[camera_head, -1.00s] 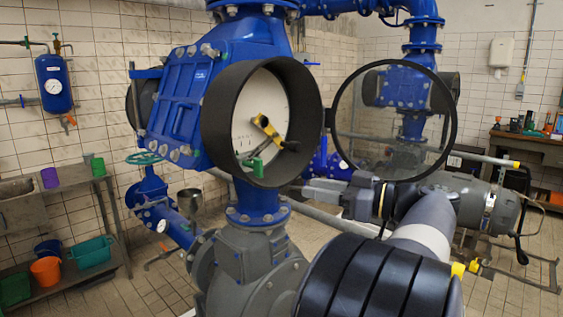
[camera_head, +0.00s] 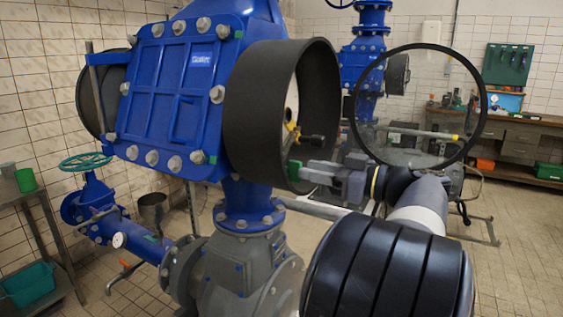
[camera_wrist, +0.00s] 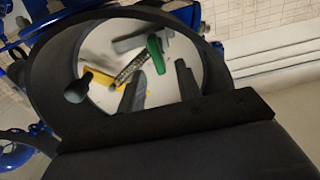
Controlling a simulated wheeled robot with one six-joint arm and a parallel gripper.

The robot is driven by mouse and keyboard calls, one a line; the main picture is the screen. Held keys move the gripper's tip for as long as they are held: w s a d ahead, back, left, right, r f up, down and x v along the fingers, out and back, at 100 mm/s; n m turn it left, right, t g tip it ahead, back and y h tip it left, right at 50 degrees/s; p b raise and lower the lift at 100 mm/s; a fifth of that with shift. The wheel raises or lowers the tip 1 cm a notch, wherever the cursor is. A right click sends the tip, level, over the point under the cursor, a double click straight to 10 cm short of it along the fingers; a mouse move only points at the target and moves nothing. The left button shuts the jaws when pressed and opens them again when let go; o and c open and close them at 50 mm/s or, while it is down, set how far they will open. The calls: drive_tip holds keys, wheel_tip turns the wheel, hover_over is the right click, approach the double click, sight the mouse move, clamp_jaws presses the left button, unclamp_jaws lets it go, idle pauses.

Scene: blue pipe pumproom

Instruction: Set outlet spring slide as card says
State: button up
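The round black housing (camera_head: 262,110) on the blue valve body stands with its front open. Inside it a yellow lever with a black knob (camera_head: 312,138) shows against a pale face. In the wrist view I see the yellow lever (camera_wrist: 100,77), a coil spring (camera_wrist: 131,67) and a green slide piece (camera_wrist: 156,55). The green piece (camera_head: 294,171) also shows at the housing's rim in the head view. My gripper (camera_wrist: 159,66) has its two dark fingers apart, pointing toward the green piece; contact cannot be told. My gripper (camera_head: 313,172) reaches into the housing's mouth. No card is readable.
A round glass cover with a black ring (camera_head: 480,100) stands swung open at the right, close above my arm. Blue pipe and a grey pump body (camera_head: 240,272) lie below. A bench (camera_head: 520,120) stands along the far right wall.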

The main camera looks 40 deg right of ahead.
drive_tip(key=p+x, duration=0.1)
drive_tip(key=x, duration=0.5)
drive_tip(key=shift+w+a, duration=0.1)
drive_tip(key=shift+w, duration=0.1)
drive_tip(key=shift+c, duration=0.3)
clamp_jaws()
